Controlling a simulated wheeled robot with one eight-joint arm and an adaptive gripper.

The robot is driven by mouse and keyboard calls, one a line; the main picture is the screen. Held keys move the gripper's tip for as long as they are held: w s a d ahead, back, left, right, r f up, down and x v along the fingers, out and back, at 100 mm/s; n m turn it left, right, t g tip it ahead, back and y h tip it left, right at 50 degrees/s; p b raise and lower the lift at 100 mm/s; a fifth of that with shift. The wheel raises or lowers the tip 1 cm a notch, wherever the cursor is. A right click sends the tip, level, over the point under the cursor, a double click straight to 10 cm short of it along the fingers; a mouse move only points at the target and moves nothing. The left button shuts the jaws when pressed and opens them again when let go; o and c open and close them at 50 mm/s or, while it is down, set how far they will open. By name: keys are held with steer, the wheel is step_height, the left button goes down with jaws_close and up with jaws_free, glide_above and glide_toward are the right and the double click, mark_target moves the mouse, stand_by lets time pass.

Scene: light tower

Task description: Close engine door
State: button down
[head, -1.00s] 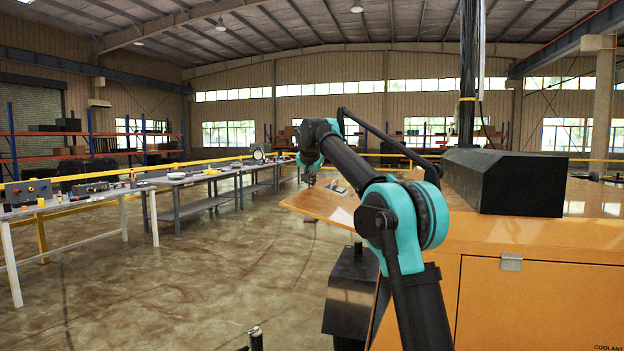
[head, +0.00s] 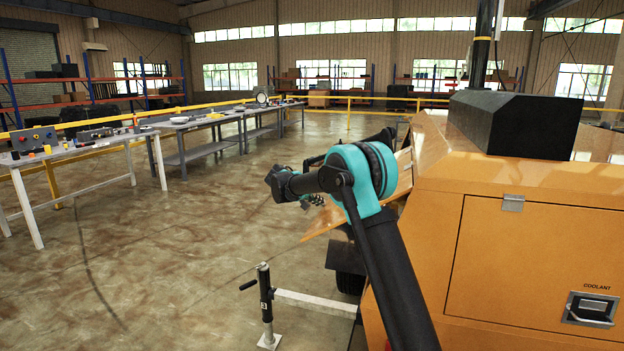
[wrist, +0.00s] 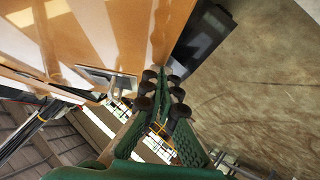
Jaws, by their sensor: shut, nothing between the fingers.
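The engine door is an orange panel (head: 325,220) sticking out from the left side of the orange light tower body (head: 440,200). It stands open, partly hidden behind my arm. My gripper (head: 313,200) is beside the door's outer part in the head view, small and partly covered by the arm. In the wrist view my gripper (wrist: 163,90) has its green fingers with black pads together, holding nothing. An orange panel surface (wrist: 70,35) with a grey metal plate (wrist: 107,80) lies just left of the fingertips. Whether they touch is unclear.
A closed panel marked COOLANT (head: 530,262) with a latch faces me. A black box (head: 515,122) sits on top. A jack stand (head: 266,305) stands on the floor left of the machine. Workbenches (head: 190,122) line the left; the floor between is clear.

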steer(key=s+d+f+n+h, duration=0.1)
steer(key=s+d+f+h, duration=0.1)
steer(key=d+f, duration=0.5)
steer(key=s+d+f+n+h, duration=0.2)
steer(key=d+f+h, duration=0.1)
steer(key=d+f, duration=0.5)
steer(key=shift+d+f, duration=0.3)
steer(key=shift+d, duration=0.05)
